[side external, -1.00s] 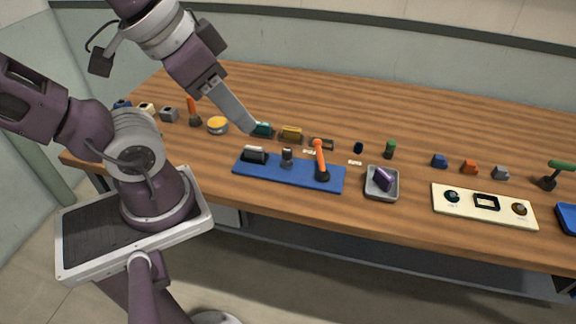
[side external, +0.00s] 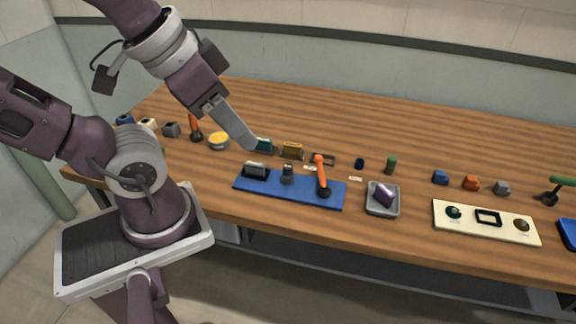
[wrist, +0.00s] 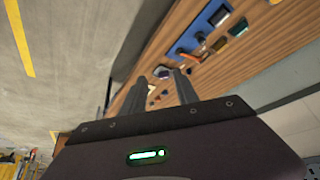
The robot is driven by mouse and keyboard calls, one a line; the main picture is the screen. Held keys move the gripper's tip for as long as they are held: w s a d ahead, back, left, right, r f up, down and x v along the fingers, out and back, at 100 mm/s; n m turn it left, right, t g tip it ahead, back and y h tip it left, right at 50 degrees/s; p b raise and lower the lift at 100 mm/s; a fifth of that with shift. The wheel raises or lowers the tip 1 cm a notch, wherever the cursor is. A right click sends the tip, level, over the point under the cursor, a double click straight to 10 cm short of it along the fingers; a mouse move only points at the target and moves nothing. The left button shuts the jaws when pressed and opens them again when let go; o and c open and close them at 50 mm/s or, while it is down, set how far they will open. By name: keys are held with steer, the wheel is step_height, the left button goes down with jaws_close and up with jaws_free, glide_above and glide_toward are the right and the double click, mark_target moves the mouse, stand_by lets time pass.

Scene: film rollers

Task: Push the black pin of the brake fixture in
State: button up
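I cannot tell for sure which thing is the brake fixture. The blue board (side external: 272,196) on the table carries a black-and-white roller-like part (side external: 256,170), a short grey-black post (side external: 287,174) and an orange lever (side external: 321,172) on a dark round base. No black pin can be made out. My gripper (side external: 250,145) points down above the table, in the picture just behind the blue board's left end and beside a teal block (side external: 264,145). It seems apart from the board.
A grey tray (side external: 383,213) with a purple block stands right of the blue board. A cream board (side external: 470,227) with knobs lies further right. A yellow block (side external: 292,151), a yellow-topped round tin (side external: 218,140) and small coloured blocks line the back. The table's far side is clear.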

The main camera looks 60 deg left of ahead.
steer(key=shift+o, duration=1.2)
steer(key=shift+w, duration=0.1)
steer(key=g, duration=1)
glide_above(289, 166)
steer(key=w, duration=0.3)
step_height(289, 166, down, 22)
steer(key=r, duration=0.1)
steer(key=x, duration=0.6)
steer(key=shift+f, duration=0.15)
steer(key=shift+s+f, duration=0.25)
steer(key=shift+f, duration=0.25)
jaws_close()
